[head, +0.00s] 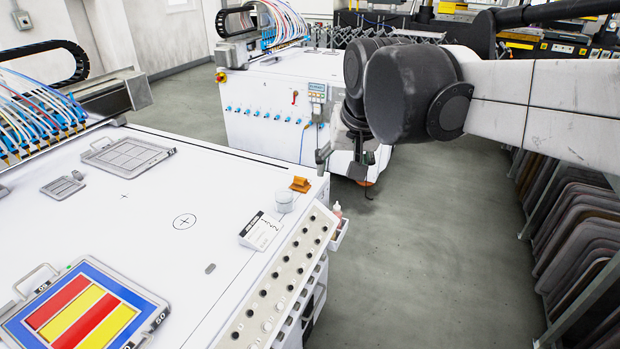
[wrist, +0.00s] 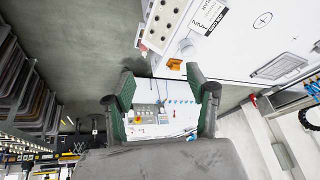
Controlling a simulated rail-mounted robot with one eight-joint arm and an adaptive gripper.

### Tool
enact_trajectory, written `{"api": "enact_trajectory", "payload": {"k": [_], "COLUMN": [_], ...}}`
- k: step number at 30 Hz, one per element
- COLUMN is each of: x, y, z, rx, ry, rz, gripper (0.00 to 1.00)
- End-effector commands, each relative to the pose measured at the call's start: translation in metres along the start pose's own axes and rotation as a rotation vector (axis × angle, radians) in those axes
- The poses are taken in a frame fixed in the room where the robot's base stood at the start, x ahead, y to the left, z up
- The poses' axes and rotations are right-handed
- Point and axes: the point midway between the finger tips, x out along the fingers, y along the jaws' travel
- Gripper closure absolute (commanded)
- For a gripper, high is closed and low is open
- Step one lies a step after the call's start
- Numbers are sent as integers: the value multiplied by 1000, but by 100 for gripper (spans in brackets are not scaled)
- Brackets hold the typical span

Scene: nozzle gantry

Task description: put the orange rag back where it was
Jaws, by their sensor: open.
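The orange rag (head: 300,185) lies crumpled on the white table top, near its far right corner, beside a clear cup. It also shows in the wrist view (wrist: 174,64), just beyond the space between my fingers. My gripper (head: 345,165) hangs off the far right corner of the table, to the right of the rag and apart from it. In the wrist view my gripper (wrist: 163,82) has its two green-padded fingers spread wide with nothing between them.
A clear cup (head: 284,201) and a white card (head: 261,231) stand near the rag. A knob panel (head: 280,280) runs along the table's right edge, with a small bottle (head: 337,209) in a side holder. A second white machine (head: 265,115) stands behind. Framed screens lie left.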

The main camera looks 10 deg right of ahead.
Motion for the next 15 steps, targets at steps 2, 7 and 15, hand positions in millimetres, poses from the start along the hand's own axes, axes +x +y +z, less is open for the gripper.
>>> {"api": "enact_trajectory", "payload": {"k": [2, 7, 15], "x": [-4, -5, 6], "y": [5, 15, 26], "z": [27, 79, 144], "rx": [-26, -83, -159], "ry": [24, 76, 145], "rz": [-4, -11, -15], "gripper": [48, 48, 48]}}
